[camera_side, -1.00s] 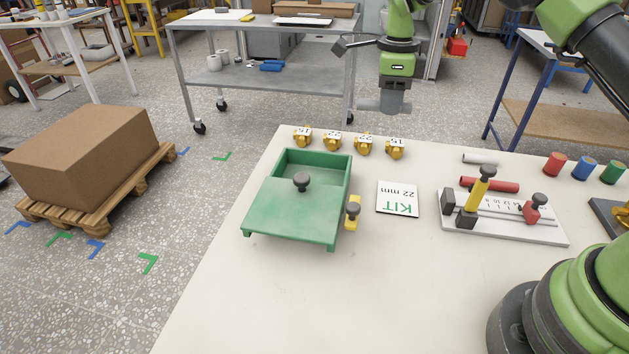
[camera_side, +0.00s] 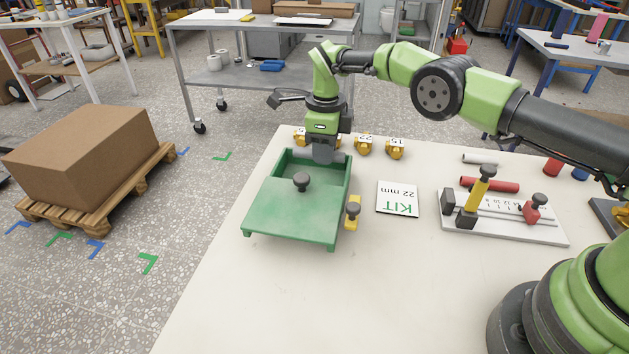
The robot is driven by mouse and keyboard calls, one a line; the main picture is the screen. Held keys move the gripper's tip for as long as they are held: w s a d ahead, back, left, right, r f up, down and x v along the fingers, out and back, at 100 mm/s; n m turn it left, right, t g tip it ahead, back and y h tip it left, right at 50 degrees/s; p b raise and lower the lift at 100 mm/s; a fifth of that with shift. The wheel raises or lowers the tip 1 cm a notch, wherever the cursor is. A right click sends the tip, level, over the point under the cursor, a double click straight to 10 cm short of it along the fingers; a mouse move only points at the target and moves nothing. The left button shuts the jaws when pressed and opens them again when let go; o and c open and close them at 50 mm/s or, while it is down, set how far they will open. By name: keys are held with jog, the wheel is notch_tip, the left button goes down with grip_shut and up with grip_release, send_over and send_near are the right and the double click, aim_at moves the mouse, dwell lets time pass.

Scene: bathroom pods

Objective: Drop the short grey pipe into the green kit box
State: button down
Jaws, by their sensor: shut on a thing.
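The green kit box (camera_side: 346,183) stands on the white table. Its flat green lid (camera_side: 285,212) with a dark knob (camera_side: 301,181) covers the front part, and the back part is open. My gripper (camera_side: 326,158) points down at the open back part of the box. A light grey pipe (camera_side: 481,159) lies on the table at the right, behind a red pipe (camera_side: 490,185).
Several brass fittings with number tags (camera_side: 395,148) stand behind the box, partly behind my gripper. A yellow piece (camera_side: 352,212) is at the box's right side. A KIT card (camera_side: 398,198) and a measuring jig (camera_side: 500,216) are to the right. The front table is clear.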

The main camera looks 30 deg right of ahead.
jog(key=shift+f, duration=0.8)
jog(key=c, duration=0.9)
grip_release()
notch_tip(320, 180, up, 8)
jog(key=shift+f, duration=0.2)
